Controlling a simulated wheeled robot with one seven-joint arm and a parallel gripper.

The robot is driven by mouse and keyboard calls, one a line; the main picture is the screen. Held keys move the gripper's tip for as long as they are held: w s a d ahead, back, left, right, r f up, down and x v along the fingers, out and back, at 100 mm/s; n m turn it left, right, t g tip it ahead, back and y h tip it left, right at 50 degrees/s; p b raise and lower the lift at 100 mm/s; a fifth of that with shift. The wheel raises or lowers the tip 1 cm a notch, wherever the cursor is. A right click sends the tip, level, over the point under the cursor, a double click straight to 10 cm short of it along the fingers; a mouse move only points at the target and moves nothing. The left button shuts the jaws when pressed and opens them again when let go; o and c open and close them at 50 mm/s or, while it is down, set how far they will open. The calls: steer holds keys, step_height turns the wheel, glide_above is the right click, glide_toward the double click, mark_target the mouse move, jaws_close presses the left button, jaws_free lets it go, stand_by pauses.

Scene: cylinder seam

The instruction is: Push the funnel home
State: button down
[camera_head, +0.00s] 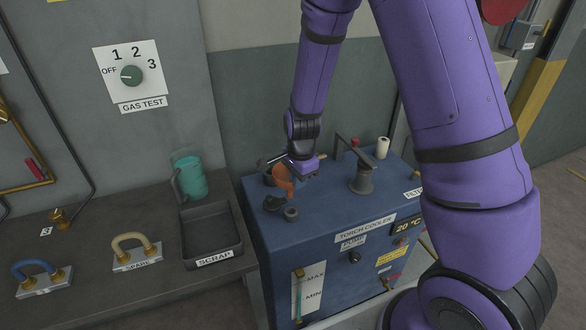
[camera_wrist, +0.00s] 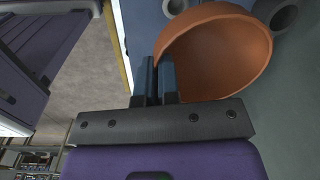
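The orange funnel (camera_head: 284,180) is at the left part of the blue torch cooler's top (camera_head: 322,205). In the wrist view the funnel (camera_wrist: 222,50) shows as a wide, open bowl. My gripper (camera_head: 297,165) is at the funnel's side. In the wrist view its two fingers (camera_wrist: 157,78) are close together, with the funnel's rim running between them. The funnel's lower end is hidden in the wrist view, and I cannot tell how deep it sits. A dark grey ring (camera_head: 290,214) stands on the cooler's top in front of the funnel.
A dark cap-like piece (camera_head: 272,203) lies near the ring. A post with a lever (camera_head: 361,178) and a white cylinder (camera_head: 382,147) stand farther right. Left of the cooler, the bench holds a scrap tray (camera_head: 211,232), a teal jug (camera_head: 190,178) and hose loops.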

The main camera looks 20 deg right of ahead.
steer(key=shift+s, duration=0.45)
steer(key=shift+f, duration=2.1)
steer(key=shift+f, duration=1.95)
stand_by(0.4)
steer(key=c, duration=1.3)
jaws_free()
steer(key=shift+o, duration=0.2)
step_height(320, 180, up, 11)
steer(key=shift+s+d, duration=0.15)
steer(key=shift+s, duration=0.05)
